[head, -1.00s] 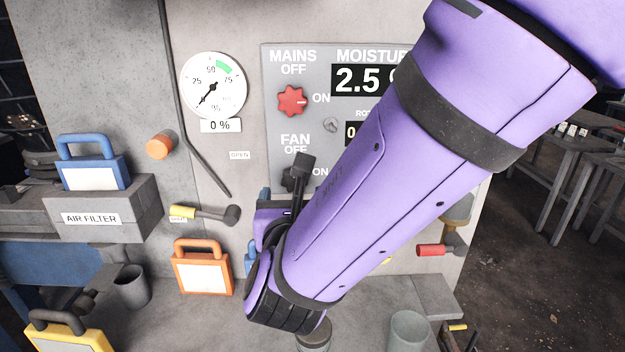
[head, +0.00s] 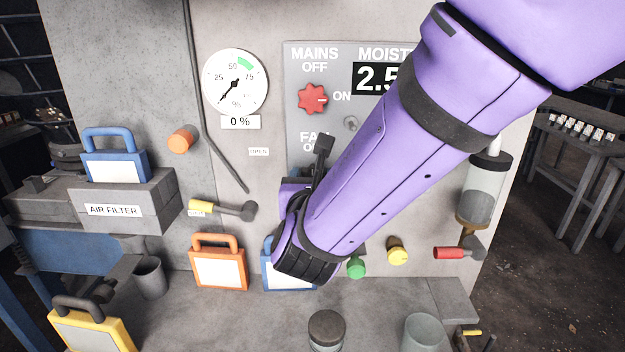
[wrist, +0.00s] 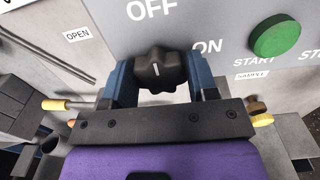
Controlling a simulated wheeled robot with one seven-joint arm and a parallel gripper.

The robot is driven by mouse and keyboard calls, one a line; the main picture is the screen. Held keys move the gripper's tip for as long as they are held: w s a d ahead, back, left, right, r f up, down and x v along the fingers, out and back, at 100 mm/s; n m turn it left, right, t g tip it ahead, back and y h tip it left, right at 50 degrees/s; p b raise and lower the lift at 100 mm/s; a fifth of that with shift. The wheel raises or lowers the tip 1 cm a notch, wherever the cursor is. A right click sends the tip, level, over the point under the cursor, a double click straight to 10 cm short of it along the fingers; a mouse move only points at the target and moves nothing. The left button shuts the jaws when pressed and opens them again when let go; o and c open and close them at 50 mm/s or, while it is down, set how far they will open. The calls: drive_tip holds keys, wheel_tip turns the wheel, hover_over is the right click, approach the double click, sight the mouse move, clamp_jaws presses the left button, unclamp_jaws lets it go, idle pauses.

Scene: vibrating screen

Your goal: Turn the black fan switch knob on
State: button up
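The black fan knob (wrist: 160,70) shows in the wrist view below the OFF label and left of the ON label. Its white mark points up towards OFF. My gripper (wrist: 164,82) is open, with one blue finger on each side of the knob and small gaps showing on both sides. I cannot tell how deep the fingers reach along it. In the head view my purple arm hides the knob and most of the fan labels; a dark part of my gripper (head: 322,148) shows at the partly covered FAN label.
The red mains knob (head: 313,98) sits above on the same grey panel (head: 297,120). A green START button (wrist: 275,40) is to the right in the wrist view. A yellow-handled lever (head: 222,208) and orange (head: 218,268) and blue tags are nearby.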

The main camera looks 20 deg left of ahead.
drive_tip(key=shift+m, duration=0.5)
drive_tip(key=m, duration=0.3)
drive_tip(key=shift+m, duration=0.4)
drive_tip(key=m, duration=0.4)
drive_tip(key=shift+m, duration=0.3)
drive_tip(key=m, duration=0.8)
drive_tip(key=shift+f+m, duration=0.1)
drive_tip(key=shift+m, duration=0.3)
drive_tip(key=o, duration=0.9)
drive_tip(key=shift+c, duration=0.2)
